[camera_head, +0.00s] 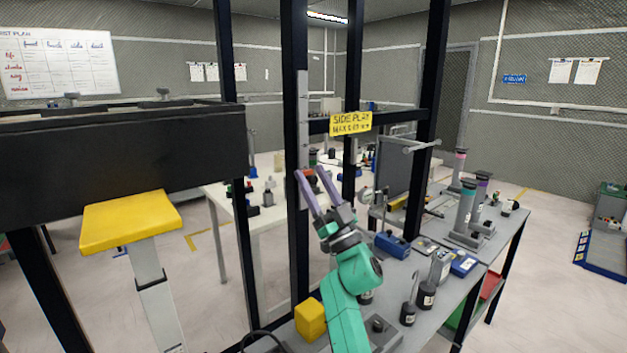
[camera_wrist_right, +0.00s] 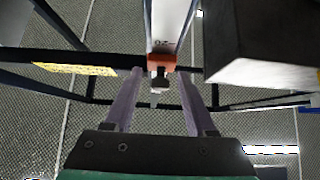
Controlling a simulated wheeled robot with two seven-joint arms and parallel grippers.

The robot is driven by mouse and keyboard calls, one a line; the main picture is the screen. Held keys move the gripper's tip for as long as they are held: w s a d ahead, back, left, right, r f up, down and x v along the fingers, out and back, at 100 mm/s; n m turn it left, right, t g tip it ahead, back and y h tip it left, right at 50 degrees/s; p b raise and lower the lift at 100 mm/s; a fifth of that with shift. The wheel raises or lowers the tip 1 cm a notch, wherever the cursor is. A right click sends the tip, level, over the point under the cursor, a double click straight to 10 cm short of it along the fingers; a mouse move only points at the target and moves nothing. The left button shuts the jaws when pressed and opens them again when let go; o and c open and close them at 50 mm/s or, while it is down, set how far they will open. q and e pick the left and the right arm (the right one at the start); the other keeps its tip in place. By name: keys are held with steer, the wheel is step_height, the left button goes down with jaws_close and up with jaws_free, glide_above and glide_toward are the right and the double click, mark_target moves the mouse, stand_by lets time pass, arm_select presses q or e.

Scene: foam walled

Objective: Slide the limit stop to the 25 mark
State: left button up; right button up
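The limit stop is a small orange block (camera_wrist_right: 162,62) with a dark knob below it, at the lower end of a pale upright scale rail (camera_wrist_right: 168,22) in the right wrist view. In the head view the rail (camera_head: 303,105) runs up a black post, and the orange stop (camera_head: 309,172) shows between my fingertips. In the wrist view the gripper (camera_wrist_right: 160,76) has gaps on both sides of the knob. My left gripper is out of view.
Black frame posts (camera_head: 432,110) and a crossbar with a yellow label (camera_head: 351,123) surround the rail. A grey bench (camera_head: 500,240) with several tools and a yellow block (camera_head: 310,319) lies below. A dark beam (camera_head: 120,150) over a yellow pad (camera_head: 130,220) fills the left.

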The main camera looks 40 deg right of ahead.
steer(key=shift+f, duration=0.1)
steer(key=shift+s+f, duration=0.2)
steer(key=shift+f, duration=0.1)
steer(key=b+v, duration=0.5)
steer(key=v, duration=0.8)
steer(key=shift+s+f, duration=0.15)
steer(key=shift+s, duration=0.25)
steer(key=shift+a, duration=0.1)
